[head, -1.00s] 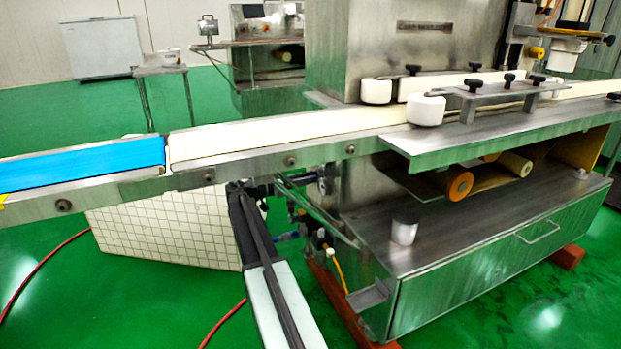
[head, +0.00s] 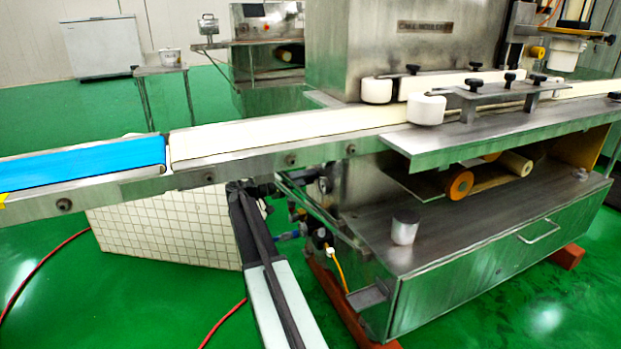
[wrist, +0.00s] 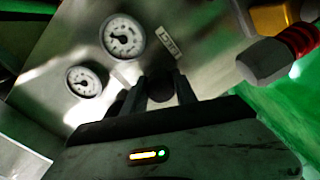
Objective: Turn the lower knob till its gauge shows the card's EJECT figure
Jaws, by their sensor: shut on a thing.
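In the wrist view my gripper (wrist: 162,88) is shut on a dark round knob (wrist: 160,84), which shows between the fingers. I cannot tell from this view alone whether it is the lower one. A larger white round gauge (wrist: 122,37) and a smaller one (wrist: 84,82) sit on the steel panel. Both have dark needles, but their figures are too small to read. A small light label (wrist: 168,41) is beside the larger gauge; its lettering is unclear. No card with a legible figure shows. In the head view my gripper's end is hidden among fittings under the conveyor.
The conveyor (head: 290,138) with a blue belt section (head: 80,168) runs above my arm. A fitting with a red ring (wrist: 300,40) is close on the right in the wrist view.

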